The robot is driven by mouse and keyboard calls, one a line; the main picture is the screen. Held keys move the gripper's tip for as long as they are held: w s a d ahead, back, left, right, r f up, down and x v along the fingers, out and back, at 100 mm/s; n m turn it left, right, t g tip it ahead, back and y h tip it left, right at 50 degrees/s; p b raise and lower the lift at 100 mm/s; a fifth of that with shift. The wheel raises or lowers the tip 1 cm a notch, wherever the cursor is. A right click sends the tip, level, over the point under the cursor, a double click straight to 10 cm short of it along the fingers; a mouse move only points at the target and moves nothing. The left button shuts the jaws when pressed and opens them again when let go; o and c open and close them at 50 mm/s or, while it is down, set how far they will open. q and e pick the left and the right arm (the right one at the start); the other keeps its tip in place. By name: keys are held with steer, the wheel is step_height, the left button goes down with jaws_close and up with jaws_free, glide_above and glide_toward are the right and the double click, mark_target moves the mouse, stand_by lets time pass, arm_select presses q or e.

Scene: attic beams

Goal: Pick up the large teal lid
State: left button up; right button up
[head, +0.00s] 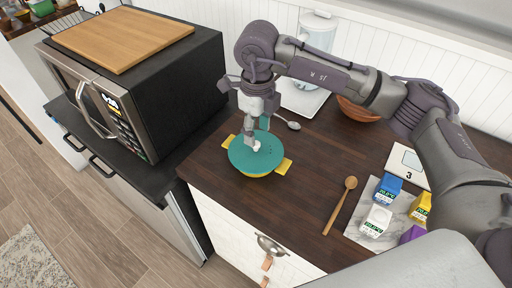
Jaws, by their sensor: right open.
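The large teal lid (246,158) is round and sits on a yellow pot (284,166) with side handles, on the dark wooden counter. A small pale knob (257,146) is at its middle. My right gripper (258,139) points down over the lid, with its fingers open close around or beside the knob; I cannot tell if they touch it. A teal item (264,122) shows partly behind my gripper. My left gripper is not in view.
A microwave (150,100) with a wooden board (125,38) on top stands left. A metal spoon (287,122), brown bowl (357,111) and wooden spoon (340,205) lie around. Small cartons (377,219) stand on a marble board (357,230) at right.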

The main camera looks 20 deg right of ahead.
mark_target(256, 148)
steer(key=f, duration=0.1)
steer(key=f+p, duration=0.1)
steer(key=f, duration=0.1)
steer(key=f+p, duration=0.1)
steer(key=shift+w+f, duration=0.35)
steer(key=shift+w, duration=0.05)
steer(key=shift+f+p, duration=0.3)
steer(key=shift+f, duration=0.2)
jaws_close()
